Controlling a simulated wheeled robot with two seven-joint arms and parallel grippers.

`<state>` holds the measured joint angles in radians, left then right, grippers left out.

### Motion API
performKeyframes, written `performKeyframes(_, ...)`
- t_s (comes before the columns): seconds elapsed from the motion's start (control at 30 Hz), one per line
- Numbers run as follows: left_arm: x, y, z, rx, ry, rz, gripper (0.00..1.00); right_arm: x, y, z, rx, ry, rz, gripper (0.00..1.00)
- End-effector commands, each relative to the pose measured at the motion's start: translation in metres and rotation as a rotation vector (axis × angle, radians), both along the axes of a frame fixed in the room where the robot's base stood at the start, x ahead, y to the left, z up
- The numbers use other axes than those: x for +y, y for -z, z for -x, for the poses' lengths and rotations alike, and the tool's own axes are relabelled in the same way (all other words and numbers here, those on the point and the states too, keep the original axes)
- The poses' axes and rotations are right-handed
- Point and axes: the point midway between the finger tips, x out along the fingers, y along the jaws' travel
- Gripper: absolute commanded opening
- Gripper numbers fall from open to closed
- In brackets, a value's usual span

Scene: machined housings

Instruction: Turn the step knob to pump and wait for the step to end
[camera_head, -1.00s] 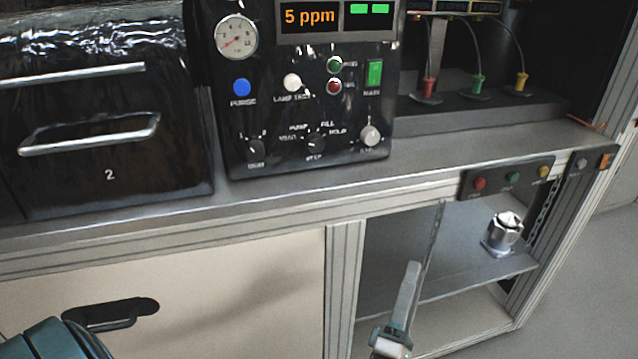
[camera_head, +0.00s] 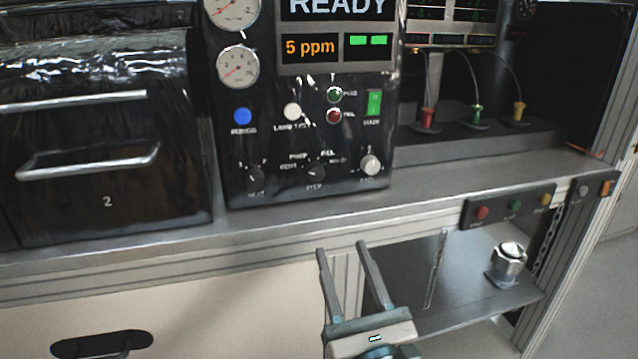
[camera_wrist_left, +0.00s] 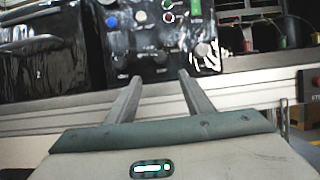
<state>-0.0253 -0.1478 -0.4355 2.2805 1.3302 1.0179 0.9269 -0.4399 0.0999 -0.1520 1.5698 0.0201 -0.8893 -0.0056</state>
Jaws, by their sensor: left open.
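The black control panel (camera_head: 270,140) stands on the bench, with a display reading READY and 5 ppm. The step knob (camera_head: 316,173) is a small black knob at the panel's lower middle, with labels around it; its pointer direction is too small to tell. In the left wrist view the panel's lower part (camera_wrist_left: 150,65) shows beyond the fingers. My left gripper (camera_head: 342,246) is open and empty, below and in front of the bench edge, under the step knob and apart from it. It also shows in the left wrist view (camera_wrist_left: 161,78). My right gripper is not in view.
A black drawer unit (camera_head: 105,190) marked 2 stands left of the panel. A button strip (camera_head: 510,205) is fixed on the bench's front edge at right. A metal fitting (camera_head: 508,262) sits on the lower shelf. The bench front rail (camera_head: 150,262) lies close to my gripper.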

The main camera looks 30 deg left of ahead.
Motion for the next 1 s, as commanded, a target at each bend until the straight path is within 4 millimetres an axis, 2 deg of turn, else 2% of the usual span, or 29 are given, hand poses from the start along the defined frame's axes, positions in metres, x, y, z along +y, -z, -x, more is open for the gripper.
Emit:
performKeyframes(0.27,0.016,-0.012,-0.014,-0.001,-0.001,-0.003,0.47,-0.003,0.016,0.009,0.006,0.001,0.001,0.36)
performKeyframes(0.47,0.04,-0.027,-0.034,-0.001,-0.002,-0.005,0.47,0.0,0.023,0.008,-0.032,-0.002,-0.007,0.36)
performKeyframes(1.0,0.105,-0.06,-0.09,0.0,0.001,-0.005,0.47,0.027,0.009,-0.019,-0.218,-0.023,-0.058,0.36)
